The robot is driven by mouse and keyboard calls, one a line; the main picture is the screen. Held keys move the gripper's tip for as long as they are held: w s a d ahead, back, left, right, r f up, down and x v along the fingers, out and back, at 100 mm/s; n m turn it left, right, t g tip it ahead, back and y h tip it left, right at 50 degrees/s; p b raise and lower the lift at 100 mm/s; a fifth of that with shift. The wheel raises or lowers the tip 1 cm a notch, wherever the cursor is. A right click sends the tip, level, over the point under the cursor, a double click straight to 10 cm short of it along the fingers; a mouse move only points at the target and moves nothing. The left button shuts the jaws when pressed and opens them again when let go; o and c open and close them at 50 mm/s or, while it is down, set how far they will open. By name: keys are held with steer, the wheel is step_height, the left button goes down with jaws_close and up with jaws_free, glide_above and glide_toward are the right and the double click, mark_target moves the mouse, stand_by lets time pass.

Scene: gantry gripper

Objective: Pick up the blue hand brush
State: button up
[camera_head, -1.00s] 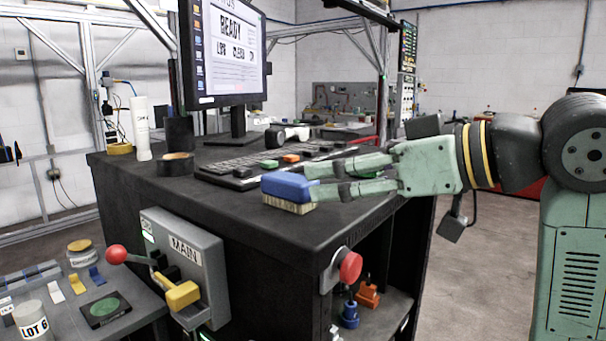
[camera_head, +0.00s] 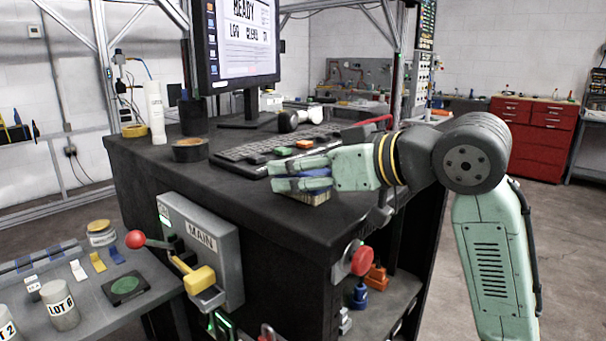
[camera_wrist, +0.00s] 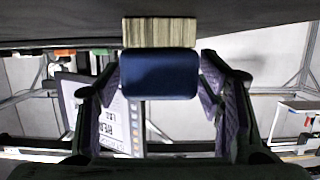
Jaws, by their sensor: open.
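The blue hand brush (camera_head: 314,194) lies on the black workbench top (camera_head: 250,203) near its front edge, bristles down. In the head view my gripper (camera_head: 284,173) covers most of it; a blue strip and the pale bristles show below and between the fingers. In the wrist view the brush's blue block (camera_wrist: 160,75) and bristles (camera_wrist: 160,32) sit between the two fingers of my gripper (camera_wrist: 162,88). The fingers are open, one on each side, with a visible gap on the right. Contact on the left is hard to tell.
A keyboard (camera_head: 262,152) with small coloured blocks lies just behind my gripper. A monitor (camera_head: 236,45), a tape roll (camera_head: 189,149) and a white bottle (camera_head: 155,112) stand farther back. A red button (camera_head: 361,261) and the MAIN switch box (camera_head: 205,245) project from the bench front.

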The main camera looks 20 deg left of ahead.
steer(key=shift+c, duration=0.5)
steer(key=c, duration=1.2)
